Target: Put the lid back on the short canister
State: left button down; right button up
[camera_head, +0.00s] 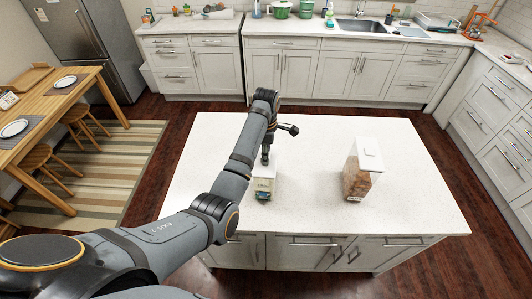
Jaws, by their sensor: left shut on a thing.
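The short canister (263,187) stands upright on the white island top, near its front edge left of the middle. Its pale lid (265,171) is at its top, under my left gripper. My left gripper (266,158) points straight down and is shut on the lid; the fingertips are small and partly hidden by my arm. I cannot tell whether the lid is seated or slightly above the rim. My right gripper is not in view.
Counters with a sink (360,27) and green pots (281,9) line the back wall.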

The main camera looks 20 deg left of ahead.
pick_arm(q)
jog(key=shift+f, duration=0.15)
jog(key=c, duration=0.9)
grip_release()
jog(key=shift+o, duration=0.4)
jog(key=o, duration=0.5)
